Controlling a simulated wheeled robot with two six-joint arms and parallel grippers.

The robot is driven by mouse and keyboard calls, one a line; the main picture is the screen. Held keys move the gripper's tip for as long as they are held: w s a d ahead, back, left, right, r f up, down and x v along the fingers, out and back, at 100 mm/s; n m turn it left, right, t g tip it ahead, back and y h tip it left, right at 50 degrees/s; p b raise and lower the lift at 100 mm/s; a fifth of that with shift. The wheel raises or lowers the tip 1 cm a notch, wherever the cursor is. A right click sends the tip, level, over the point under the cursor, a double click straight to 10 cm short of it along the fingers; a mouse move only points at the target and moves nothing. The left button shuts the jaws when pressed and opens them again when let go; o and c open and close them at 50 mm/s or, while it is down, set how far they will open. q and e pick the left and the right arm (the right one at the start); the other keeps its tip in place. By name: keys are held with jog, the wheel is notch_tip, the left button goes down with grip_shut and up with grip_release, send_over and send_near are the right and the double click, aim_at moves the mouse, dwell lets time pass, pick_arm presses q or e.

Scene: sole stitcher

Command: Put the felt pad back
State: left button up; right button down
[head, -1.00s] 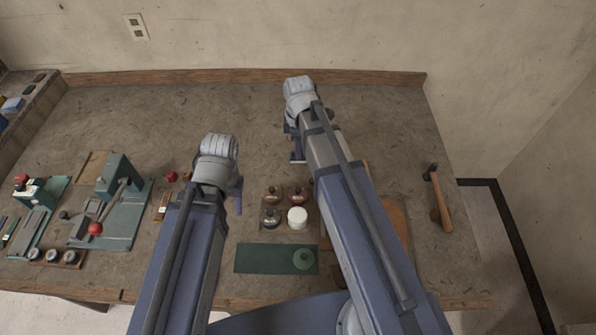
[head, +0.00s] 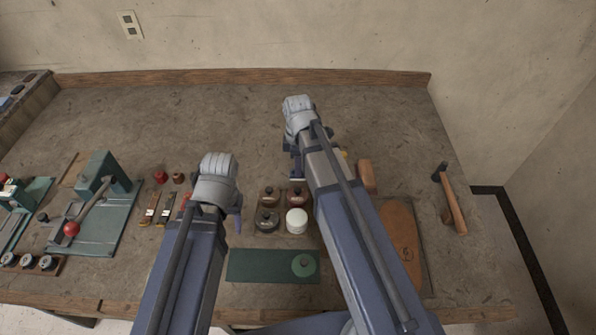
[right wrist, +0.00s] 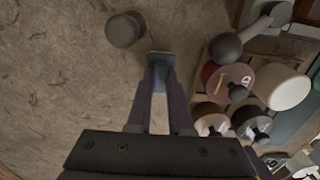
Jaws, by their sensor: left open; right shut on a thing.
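My right gripper (right wrist: 160,72) is shut on a small grey-blue piece (right wrist: 161,57) at its fingertips. It may be the felt pad; its shape is mostly hidden. In the head view my right gripper (head: 297,168) is over the bench just behind the jars, partly covered by its own arm. My left gripper (head: 238,212) is open, left of the jars, mostly hidden by its wrist. A dark green mat (head: 258,265) lies at the bench front with a lighter green round disc (head: 304,264) on its right end.
Jars stand grouped mid-bench, including a white jar (head: 297,221) and a red one (head: 297,196). A green press (head: 95,178) is left; a hammer (head: 454,205) and tan leather (head: 399,238) are right. A dark round-topped thing (right wrist: 124,30) stands near my right fingertips. The back bench is clear.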

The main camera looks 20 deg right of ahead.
pick_arm(q)
jog(key=shift+r, duration=0.1)
pick_arm(e)
jog(key=shift+r, duration=0.1)
pick_arm(q)
jog(key=shift+f, duration=0.25)
pick_arm(e)
jog(key=shift+f, duration=0.25)
jog(key=c, duration=0.8)
grip_release()
pick_arm(q)
jog(key=shift+r, duration=0.1)
pick_arm(e)
jog(key=shift+r, duration=0.1)
notch_tip(320, 180, up, 12)
jog(key=p, duration=1.2)
pick_arm(q)
notch_tip(320, 180, up, 12)
jog(key=shift+r, duration=0.15)
pick_arm(e)
jog(key=shift+s+a+r+m+h, duration=0.1)
jog(key=shift+s+a+m+h, duration=0.1)
jog(key=shift+s+a+m, duration=1.9)
jog(key=shift+s+a+r+m+h, duration=0.1)
jog(key=shift+s+a+m+h, duration=0.1)
jog(key=shift+s+a+m, duration=1.9)
jog(key=shift+s+a+m+h, duration=0.2)
jog(key=shift+s+a+m, duration=1)
jog(key=shift+s, duration=1.75)
